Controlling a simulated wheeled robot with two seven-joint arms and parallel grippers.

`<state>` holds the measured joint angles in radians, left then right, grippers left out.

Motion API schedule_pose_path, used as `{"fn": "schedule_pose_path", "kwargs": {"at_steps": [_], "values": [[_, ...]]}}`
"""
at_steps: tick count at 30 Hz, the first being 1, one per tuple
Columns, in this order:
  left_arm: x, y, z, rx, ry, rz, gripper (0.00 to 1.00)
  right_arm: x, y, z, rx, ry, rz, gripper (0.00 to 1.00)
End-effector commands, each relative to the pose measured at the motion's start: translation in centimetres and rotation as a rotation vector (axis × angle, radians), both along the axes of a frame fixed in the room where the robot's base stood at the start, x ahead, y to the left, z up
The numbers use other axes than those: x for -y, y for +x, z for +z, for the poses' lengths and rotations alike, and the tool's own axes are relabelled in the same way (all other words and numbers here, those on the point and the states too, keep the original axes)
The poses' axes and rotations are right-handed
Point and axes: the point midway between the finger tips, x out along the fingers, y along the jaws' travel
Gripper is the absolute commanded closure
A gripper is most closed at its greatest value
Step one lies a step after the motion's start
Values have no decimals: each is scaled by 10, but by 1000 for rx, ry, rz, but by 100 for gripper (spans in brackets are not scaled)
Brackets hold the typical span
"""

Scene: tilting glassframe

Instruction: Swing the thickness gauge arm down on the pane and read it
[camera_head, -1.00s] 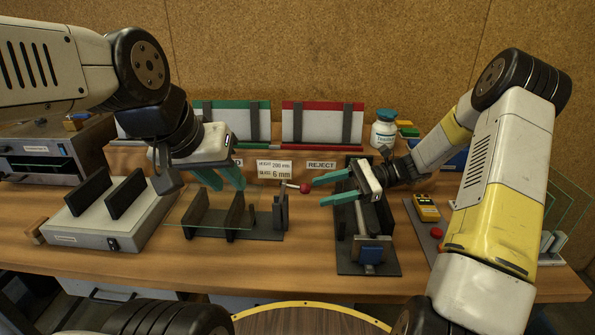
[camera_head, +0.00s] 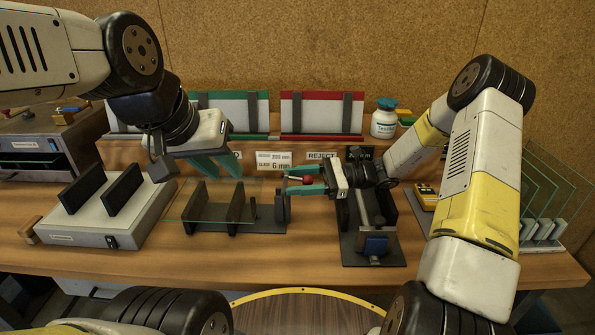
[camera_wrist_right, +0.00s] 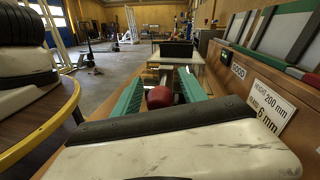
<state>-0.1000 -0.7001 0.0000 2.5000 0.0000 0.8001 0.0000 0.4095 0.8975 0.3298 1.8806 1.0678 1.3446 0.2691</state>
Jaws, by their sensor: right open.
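At the base's right end is the gauge's dark post (camera_head: 280,207). The gauge arm reaches right from it, ending in a red ball knob (camera_head: 307,179). My right gripper (camera_head: 290,179) is open, with one teal finger on each side of the knob. In the right wrist view the red knob (camera_wrist_right: 160,97) sits between the open fingers (camera_wrist_right: 161,78), near the palm. My left gripper (camera_head: 222,166) is open and empty above and behind the pane. No gauge reading is visible.
A black fixture with a blue block (camera_head: 376,245) stands right of the gauge. A grey box with black uprights (camera_head: 82,228) stands left. Green and red racks (camera_head: 322,115) and a white bottle (camera_head: 384,120) are behind. Glass panes (camera_head: 550,190) stand far right.

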Motion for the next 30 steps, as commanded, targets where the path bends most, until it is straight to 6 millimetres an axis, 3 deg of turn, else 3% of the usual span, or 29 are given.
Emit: {"fn": "schedule_pose_path", "kwargs": {"at_steps": [6, 12, 14, 30], "values": [[0, 0, 0, 0, 0, 0, 71, 0, 0, 0, 0, 0, 0, 52], [0, 0, 0, 0, 0, 0, 71, 0, -1, 0, -1, 0, 2, 91], [0, 0, 0, 0, 0, 0, 71, 0, -1, 0, -1, 0, 3, 100], [0, 0, 0, 0, 0, 0, 71, 0, -4, -1, -5, 1, 7, 100]]}}
